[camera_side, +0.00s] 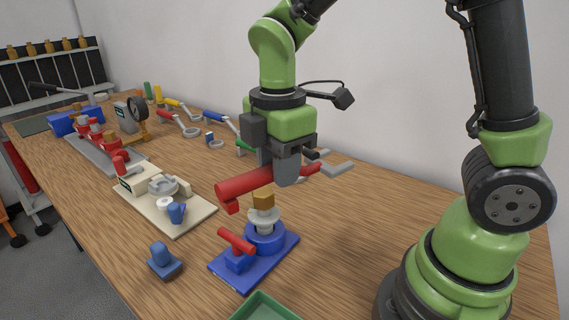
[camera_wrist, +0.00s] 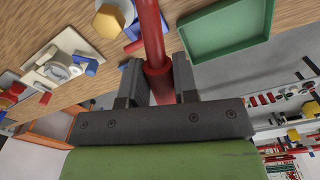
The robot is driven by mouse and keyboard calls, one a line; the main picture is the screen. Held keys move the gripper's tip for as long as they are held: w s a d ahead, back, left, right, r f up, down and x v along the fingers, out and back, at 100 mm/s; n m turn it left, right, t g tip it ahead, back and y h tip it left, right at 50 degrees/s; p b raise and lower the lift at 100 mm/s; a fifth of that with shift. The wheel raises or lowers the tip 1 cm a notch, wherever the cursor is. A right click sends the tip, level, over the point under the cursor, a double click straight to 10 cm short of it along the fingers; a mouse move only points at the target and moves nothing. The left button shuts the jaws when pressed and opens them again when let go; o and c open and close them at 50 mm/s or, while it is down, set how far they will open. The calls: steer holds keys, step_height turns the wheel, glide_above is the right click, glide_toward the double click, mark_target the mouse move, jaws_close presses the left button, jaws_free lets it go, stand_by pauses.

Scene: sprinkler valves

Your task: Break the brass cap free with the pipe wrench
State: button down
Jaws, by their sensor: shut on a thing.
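The red pipe wrench (camera_side: 243,181) lies roughly level in my gripper (camera_side: 287,170), which is shut on its bar. In the wrist view the red wrench (camera_wrist: 151,30) passes between the two dark fingers (camera_wrist: 157,78). The thick red end and a short downward red piece reach left of the gripper in the side view. The brass cap (camera_side: 263,200) sits below the wrench, on a pale flange above a blue valve body (camera_side: 265,236). The wrench appears apart from the cap. The cap (camera_wrist: 108,20) also shows left of the wrench in the wrist view.
The valve stands on a blue plate (camera_side: 262,263) with a red lever (camera_side: 236,240). A green tray (camera_side: 266,308) is at the front edge. A small blue block (camera_side: 163,261) and a cream fixture (camera_side: 180,214) stand to the left. Several tools lie behind.

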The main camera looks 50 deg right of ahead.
steer(key=s+a+n, duration=0.1)
steer(key=n, duration=0.3)
steer(key=a+r+n, duration=0.1)
steer(key=n, duration=0.3)
steer(key=s+a+r+n, duration=0.1)
steer(key=a+n, duration=0.1)
steer(key=n, duration=0.3)
steer(key=shift+s+a+r, duration=0.1)
steer(key=shift+s+r, duration=0.1)
steer(key=shift+s, duration=0.1)
step_height(320, 180, down, 7)
stand_by(1.2)
steer(key=shift+f, duration=1.8)
steer(key=shift+s+d+n, duration=0.5)
steer(key=shift+d+n, duration=0.25)
steer(key=shift+n, duration=0.2)
steer(key=shift+s+d+n, duration=0.5)
steer(key=shift+d+n, duration=0.25)
steer(key=shift+n, duration=0.2)
